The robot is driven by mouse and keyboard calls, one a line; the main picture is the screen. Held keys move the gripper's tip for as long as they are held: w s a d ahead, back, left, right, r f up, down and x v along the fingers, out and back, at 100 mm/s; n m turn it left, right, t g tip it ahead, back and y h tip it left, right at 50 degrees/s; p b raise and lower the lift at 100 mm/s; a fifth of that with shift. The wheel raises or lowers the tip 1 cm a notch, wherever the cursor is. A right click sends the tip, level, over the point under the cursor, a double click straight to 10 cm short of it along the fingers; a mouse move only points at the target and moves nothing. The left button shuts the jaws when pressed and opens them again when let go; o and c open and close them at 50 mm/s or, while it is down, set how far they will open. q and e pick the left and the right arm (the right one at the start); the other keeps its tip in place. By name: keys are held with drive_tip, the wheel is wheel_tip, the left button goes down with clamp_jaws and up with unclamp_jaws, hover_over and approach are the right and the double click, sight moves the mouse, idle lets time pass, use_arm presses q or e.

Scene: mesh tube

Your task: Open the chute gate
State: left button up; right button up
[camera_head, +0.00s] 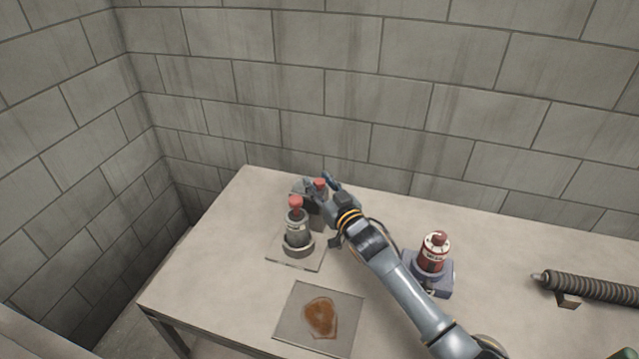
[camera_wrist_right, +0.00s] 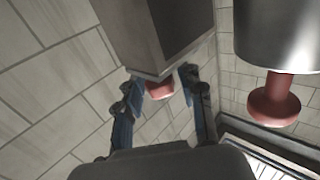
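No part is clearly recognisable as a chute gate. A grey boxy fixture with a red knob (camera_head: 319,184) stands at the back of the table; the fixture's body (camera_wrist_right: 158,30) and its knob (camera_wrist_right: 160,89) show upside down in the right wrist view. My right gripper (camera_head: 327,184) is at this knob. In the wrist view its blue fingers (camera_wrist_right: 161,92) are spread, one on each side of the knob, with gaps visible. The arm hides part of the fixture. My left gripper is not in view.
A grey cylinder with a red knob (camera_head: 297,232) stands close by on a square plate, also in the wrist view (camera_wrist_right: 273,102). A brown-stained plate (camera_head: 320,318), a red canister (camera_head: 434,253) and a ribbed dark tube (camera_head: 592,287) are on the table (camera_head: 215,265). Block walls are close behind.

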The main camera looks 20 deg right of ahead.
clamp_jaws()
drive_tip(key=d, duration=0.1)
drive_tip(key=s+d+p, duration=0.1)
drive_tip(key=s+d, duration=0.1)
drive_tip(key=shift+s+d+p, duration=0.25)
drive_tip(key=shift+d+p, duration=0.1)
drive_tip(key=shift+d, duration=0.05)
drive_tip(key=shift+o, duration=2.3)
unclamp_jaws()
drive_tip(key=shift+a, duration=0.1)
drive_tip(key=s+d, duration=0.2)
drive_tip(key=s, duration=0.9)
drive_tip(key=shift+s+d, duration=0.2)
drive_tip(key=shift+s, duration=0.2)
